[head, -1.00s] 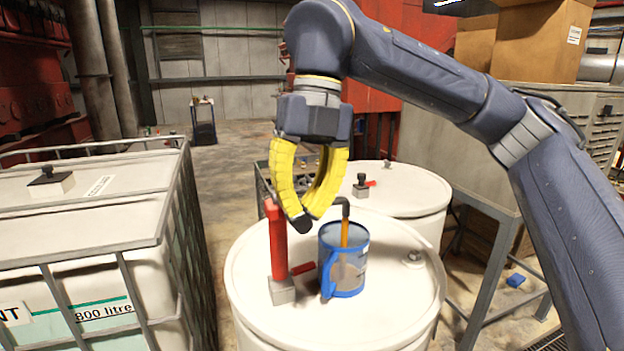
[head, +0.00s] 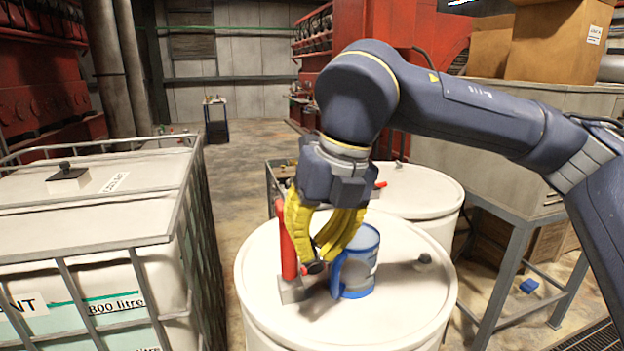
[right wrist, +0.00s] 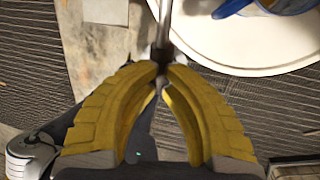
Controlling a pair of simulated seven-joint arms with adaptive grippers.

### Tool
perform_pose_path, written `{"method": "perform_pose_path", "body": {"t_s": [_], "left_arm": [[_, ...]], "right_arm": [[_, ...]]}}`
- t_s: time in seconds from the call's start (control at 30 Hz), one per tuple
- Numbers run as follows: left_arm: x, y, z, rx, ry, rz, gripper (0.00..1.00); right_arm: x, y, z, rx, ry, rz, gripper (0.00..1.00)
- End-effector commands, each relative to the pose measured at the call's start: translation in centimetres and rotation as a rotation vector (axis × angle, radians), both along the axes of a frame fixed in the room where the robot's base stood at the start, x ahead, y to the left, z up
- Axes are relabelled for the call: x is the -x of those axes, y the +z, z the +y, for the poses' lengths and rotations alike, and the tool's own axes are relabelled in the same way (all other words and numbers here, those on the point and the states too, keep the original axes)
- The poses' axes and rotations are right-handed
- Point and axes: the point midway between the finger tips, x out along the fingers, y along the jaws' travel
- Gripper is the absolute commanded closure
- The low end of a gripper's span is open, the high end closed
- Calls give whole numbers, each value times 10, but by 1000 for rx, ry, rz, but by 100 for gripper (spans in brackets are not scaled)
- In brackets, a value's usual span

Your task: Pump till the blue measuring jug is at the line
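The blue measuring jug (head: 360,268) stands upright on the front white drum, its handle facing left; it also shows at the top right of the right wrist view (right wrist: 285,6). Its liquid level and the line cannot be made out. The red pump (head: 288,248) stands left of the jug on a grey base (head: 291,291). My right gripper (head: 314,267) is low between pump and jug, its yellow fingers hiding part of both. My left gripper is out of view.
A second drum (head: 425,190) stands behind. A caged white tank (head: 85,225) is at the left. A steel-legged bench (head: 510,250) stands at the right.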

Motion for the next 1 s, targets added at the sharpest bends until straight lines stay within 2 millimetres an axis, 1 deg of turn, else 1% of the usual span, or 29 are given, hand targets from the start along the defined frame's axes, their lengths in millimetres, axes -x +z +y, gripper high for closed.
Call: {"method": "perform_pose_path", "body": {"t_s": [0.33, 0.47, 0.57, 1.0], "left_arm": [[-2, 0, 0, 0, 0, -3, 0], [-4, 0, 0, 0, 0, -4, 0], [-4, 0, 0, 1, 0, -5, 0], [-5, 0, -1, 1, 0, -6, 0]], "right_arm": [[0, -1, 0, 1, -1, 2, 100], [0, 5, -1, 2, -1, 0, 100], [2, 16, -3, 1, 1, 0, 100], [12, 94, -20, 0, 3, -1, 100]]}}
